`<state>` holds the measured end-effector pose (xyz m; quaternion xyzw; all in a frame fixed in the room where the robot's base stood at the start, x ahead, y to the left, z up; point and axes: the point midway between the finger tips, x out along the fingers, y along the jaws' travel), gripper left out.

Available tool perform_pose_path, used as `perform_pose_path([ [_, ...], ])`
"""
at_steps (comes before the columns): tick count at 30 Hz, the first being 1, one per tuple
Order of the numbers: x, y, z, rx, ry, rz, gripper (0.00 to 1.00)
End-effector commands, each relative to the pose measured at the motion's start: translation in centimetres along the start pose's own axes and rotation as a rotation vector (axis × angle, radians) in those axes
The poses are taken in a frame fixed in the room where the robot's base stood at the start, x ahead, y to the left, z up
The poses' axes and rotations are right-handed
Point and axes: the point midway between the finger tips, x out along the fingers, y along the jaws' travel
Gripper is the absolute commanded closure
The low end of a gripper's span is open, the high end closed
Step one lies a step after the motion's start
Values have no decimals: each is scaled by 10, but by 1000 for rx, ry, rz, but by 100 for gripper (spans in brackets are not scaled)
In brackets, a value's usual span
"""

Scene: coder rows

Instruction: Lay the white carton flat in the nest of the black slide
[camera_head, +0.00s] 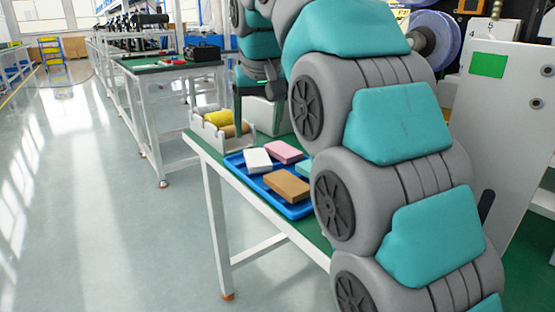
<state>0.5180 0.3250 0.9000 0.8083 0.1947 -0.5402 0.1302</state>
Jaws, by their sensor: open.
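The white carton (257,160) lies in the blue tray (234,161) on the green-topped table, left of a pink carton (284,151) and behind a brown carton (287,185). My gripper (257,108) hangs beyond the tray, above the far part of the table. Its dark fingers are apart, with nothing visible between them, and it is clear of the white carton. My grey and teal arm covers much of the right half of the view. I cannot make out the black slide or its nest; that part of the table may be behind my arm.
A teal carton (305,168) in the tray is partly behind my arm. A pale rack with yellow and brown rolls (215,118) stands at the table's back left. A pale box (265,116) stands behind my gripper. The floor (110,220) at left is clear.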

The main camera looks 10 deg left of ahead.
Motion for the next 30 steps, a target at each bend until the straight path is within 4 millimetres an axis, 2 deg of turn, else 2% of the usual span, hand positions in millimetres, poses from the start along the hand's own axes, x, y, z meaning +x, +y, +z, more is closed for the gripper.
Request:
perform_pose_path([
  [6, 18, 1, 1, 1, -5, 1, 22],
  [14, 27, 2, 1, 1, 0, 0, 22],
  [20, 44, 4, 4, 1, -1, -1, 22],
  [25, 66, 4, 5, 0, -2, 1, 22],
  [30, 74, 4, 4, 0, 1, 0, 22],
])
